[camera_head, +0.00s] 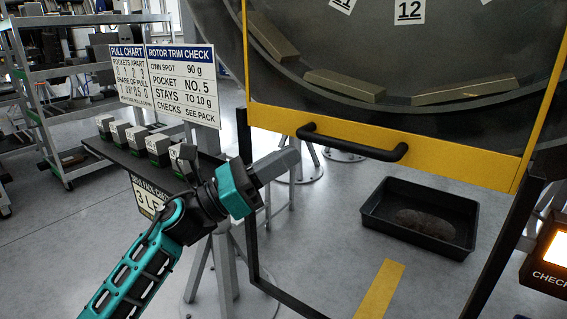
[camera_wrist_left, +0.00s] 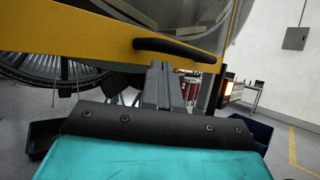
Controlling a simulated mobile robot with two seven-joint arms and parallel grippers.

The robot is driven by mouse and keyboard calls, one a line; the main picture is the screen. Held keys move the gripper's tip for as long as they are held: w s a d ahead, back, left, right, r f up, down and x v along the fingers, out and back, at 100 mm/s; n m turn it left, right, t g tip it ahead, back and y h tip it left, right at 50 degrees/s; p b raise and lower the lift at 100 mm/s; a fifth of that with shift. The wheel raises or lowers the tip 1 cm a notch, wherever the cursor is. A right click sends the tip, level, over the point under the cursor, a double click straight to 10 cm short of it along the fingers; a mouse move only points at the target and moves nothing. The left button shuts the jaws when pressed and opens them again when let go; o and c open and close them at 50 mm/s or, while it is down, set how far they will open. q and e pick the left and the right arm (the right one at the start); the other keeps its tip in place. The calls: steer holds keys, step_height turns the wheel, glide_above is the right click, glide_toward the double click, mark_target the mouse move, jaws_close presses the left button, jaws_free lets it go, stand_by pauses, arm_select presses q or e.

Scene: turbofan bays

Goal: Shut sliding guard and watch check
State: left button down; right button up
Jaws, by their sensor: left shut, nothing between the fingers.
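The sliding guard (camera_head: 440,155) is a clear panel in a yellow frame. A black bar handle (camera_head: 352,143) runs along its lower yellow rail. Through it I see the dark rotor face with numbered pockets. My left gripper (camera_head: 296,150) is shut and empty, its fingertips close to the left end of the handle; I cannot tell whether they touch. In the left wrist view the gripper (camera_wrist_left: 160,75) points up just below the handle (camera_wrist_left: 175,48). A lit orange CHECK box (camera_head: 555,255) is cut off at the right edge. My right gripper is not in view.
A shelf with several grey-topped weights (camera_head: 158,146) stands left of my left wrist, below the rotor trim sign (camera_head: 182,85). A black tray (camera_head: 420,215) sits on the floor under the guard. Dark frame posts flank the guard.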

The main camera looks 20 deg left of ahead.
arm_select(q)
steer(key=d+f+b+v, duration=0.1)
steer(key=b+v, duration=0.3)
steer(key=v, duration=0.8)
step_height(320, 180, down, 15)
steer(key=a+n+t+y+p, duration=0.1)
steer(key=n+t+y+p, duration=0.35)
steer(key=n+y, duration=1.6)
steer(key=s+d+f+n+g+h, duration=0.1)
steer(key=s+d+f+n+g, duration=0.2)
steer(key=s+f+n, duration=0.3)
steer(key=s+d+f+n+g+h+p, duration=0.1)
steer(key=s+d+f+n+g+h, duration=0.1)
steer(key=s+f+n, duration=0.5)
step_height(320, 180, down, 6)
steer(key=d+n+g, duration=0.1)
steer(key=n+g, duration=0.1)
steer(key=n, duration=0.9)
steer(key=shift+s+d, duration=0.3)
steer(key=shift+s, duration=0.05)
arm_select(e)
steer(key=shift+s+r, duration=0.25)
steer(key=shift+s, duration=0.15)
arm_select(q)
steer(key=shift+h, duration=0.25)
stand_by(0.4)
